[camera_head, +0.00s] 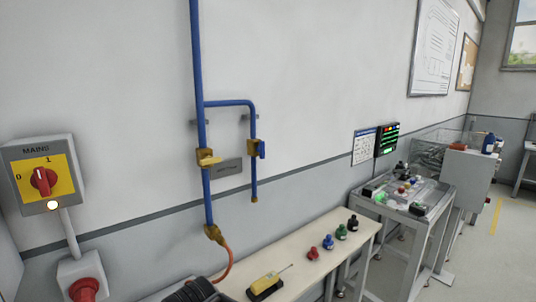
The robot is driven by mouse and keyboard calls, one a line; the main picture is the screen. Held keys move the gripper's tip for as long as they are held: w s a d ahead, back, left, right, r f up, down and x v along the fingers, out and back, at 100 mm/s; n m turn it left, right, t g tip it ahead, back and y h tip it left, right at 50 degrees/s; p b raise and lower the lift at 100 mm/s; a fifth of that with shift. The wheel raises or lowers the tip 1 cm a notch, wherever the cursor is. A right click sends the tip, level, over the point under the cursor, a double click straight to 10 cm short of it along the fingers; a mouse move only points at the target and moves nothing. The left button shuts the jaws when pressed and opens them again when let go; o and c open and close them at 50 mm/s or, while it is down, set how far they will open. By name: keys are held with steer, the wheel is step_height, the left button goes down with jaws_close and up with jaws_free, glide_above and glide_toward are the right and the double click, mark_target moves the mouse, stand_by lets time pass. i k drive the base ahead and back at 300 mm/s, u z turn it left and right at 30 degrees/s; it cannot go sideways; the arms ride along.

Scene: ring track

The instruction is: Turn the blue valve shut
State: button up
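The blue valve (262,149) is a small blue handle on a brass body, fitted on the short right-hand branch of the blue wall pipe. Its handle looks upright, roughly in line with the branch. A second valve with a yellow handle (210,161) sits on the main blue pipe (197,70) to its left, its handle lying across the pipe. A small grey plate (227,170) is on the wall between them; its lettering is too small to read.
A narrow bench (325,240) below the pipes holds a yellow-black device (265,285) and several small coloured bottles. An orange hose (228,262) hangs from the main pipe. A mains switch (42,180) is at left, a machine table (437,193) at right. The wall around the valves is clear.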

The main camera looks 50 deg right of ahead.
mark_target(260, 149)
steer(key=u, duration=0.55)
steer(key=k, duration=0.15)
steer(key=z, duration=1.3)
steer(key=i, duration=0.25)
steer(key=z, duration=0.6)
steer(key=k, duration=0.45)
steer(key=u, duration=0.8)
steer(key=i, duration=0.5)
steer(key=z, duration=0.55)
